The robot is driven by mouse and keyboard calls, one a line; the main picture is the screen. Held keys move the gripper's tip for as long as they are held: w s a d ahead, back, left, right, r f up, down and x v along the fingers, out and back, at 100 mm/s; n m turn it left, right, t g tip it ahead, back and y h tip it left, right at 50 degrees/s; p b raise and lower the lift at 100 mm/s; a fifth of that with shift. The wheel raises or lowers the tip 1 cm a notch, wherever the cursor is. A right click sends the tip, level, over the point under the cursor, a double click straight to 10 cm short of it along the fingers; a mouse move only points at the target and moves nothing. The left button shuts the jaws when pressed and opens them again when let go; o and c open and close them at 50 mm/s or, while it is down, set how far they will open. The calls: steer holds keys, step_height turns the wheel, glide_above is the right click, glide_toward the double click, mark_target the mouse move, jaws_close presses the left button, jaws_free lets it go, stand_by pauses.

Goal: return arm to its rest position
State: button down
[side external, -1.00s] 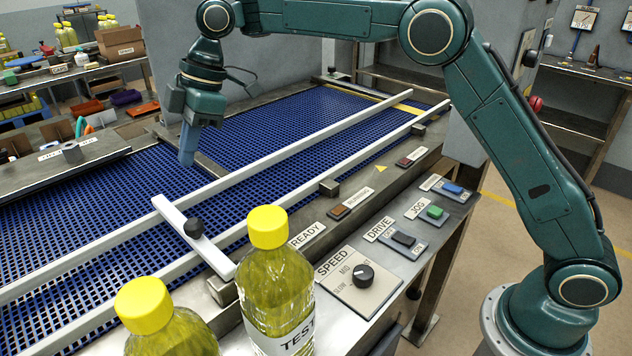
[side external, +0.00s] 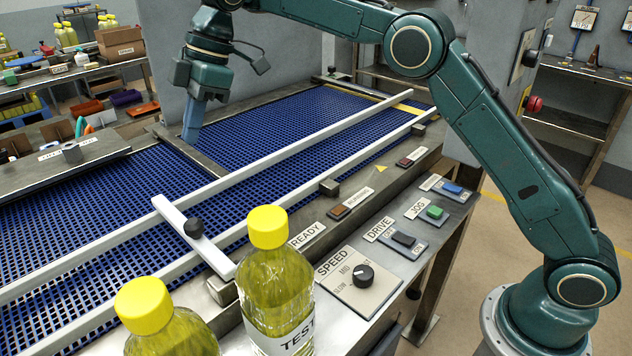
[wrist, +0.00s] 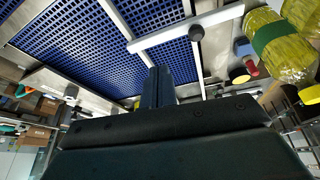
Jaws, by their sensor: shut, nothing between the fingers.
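My gripper (side external: 192,128) is shut and empty, hanging over the far part of the blue belt (side external: 275,122) in the side view. Its closed fingers (wrist: 157,88) also show in the wrist view, pointing toward the belt. The lane divider bar (side external: 190,234) lies slantwise across the two pale rails near the front, with a black knob (side external: 194,228) on it. My gripper is apart from the bar and the rails.
Two yellow-capped bottles (side external: 280,285) (side external: 150,320) stand in the front. A control panel with a speed dial (side external: 362,276) and coloured buttons (side external: 436,211) lies along the belt's right side. A grey wall stands behind my gripper. Shelves are at the back left.

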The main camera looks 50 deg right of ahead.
steer(key=shift+d+r, duration=0.1)
steer(key=s+d+r+m+t, duration=0.1)
steer(key=s+d+r+m, duration=0.35)
steer(key=s, duration=0.25)
steer(key=s+d+r+m+t, duration=0.2)
steer(key=s+d+r+m, duration=0.3)
steer(key=s, duration=0.3)
steer(key=s+d+f+m+h, duration=0.1)
steer(key=s+d+f+m, duration=0.1)
steer(key=s+d+f, duration=0.2)
steer(key=s+d+f+m+t+h, duration=0.1)
steer(key=s+d+f, duration=0.3)
steer(key=s, duration=0.5)
steer(key=s+d+f+m+h, duration=0.2)
steer(key=s+d+f+m, duration=0.1)
steer(key=s+d, duration=0.3)
steer(key=shift+s+f+m, duration=0.35)
steer(key=shift+s+f, duration=0.4)
steer(key=shift+f, duration=0.15)
